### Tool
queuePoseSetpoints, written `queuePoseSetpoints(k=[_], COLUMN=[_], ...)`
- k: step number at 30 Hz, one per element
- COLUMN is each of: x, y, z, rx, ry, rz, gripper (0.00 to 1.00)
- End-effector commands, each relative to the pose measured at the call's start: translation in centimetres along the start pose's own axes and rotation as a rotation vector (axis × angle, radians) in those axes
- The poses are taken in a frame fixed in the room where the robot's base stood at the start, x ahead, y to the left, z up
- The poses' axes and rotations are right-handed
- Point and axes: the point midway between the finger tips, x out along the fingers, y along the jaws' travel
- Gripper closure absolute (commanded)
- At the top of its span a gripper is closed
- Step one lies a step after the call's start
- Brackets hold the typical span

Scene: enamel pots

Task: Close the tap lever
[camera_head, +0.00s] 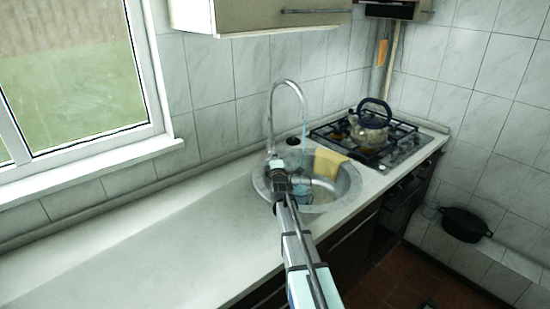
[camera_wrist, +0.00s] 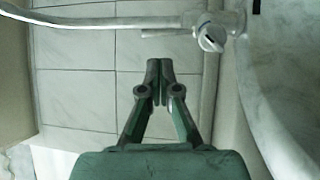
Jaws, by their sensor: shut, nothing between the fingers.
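The chrome tap (camera_head: 287,83) rises at the left rim of the round sink (camera_head: 345,192), and its spout arches over the basin. A thin bluish streak like water shows below the spout. In the wrist view the tap body (camera_wrist: 212,32) is at the top right, with its spout running left. A thin bar that looks like the tap lever (camera_wrist: 163,33) sticks out left from the body. My gripper (camera_wrist: 160,68) is shut and empty, its tips just below this bar in the picture, seemingly apart from it.
A yellow cloth (camera_head: 328,163) hangs on the sink's rim. A kettle (camera_head: 369,127) stands on the gas hob (camera_head: 410,143) to the right. The tiled wall (camera_wrist: 85,95) lies behind the tap. The counter (camera_head: 140,245) left of the sink is clear.

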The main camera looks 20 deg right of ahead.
Motion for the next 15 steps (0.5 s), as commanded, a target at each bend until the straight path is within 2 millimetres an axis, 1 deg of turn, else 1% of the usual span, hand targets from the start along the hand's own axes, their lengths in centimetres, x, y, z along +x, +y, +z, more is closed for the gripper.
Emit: queuePoseSetpoints(k=[1,9,12,15], x=[1.6,6.8,8.2,9.1], y=[0.2,0.3,0.2,0.1], z=[0.0,0.0,0.0,0.1], rx=[0.000,0.001,0.002,0.002], ry=[0.000,0.000,-0.001,-0.001], rz=[0.000,0.000,0.000,0.000], gripper=[1.00,1.00,1.00,1.00])
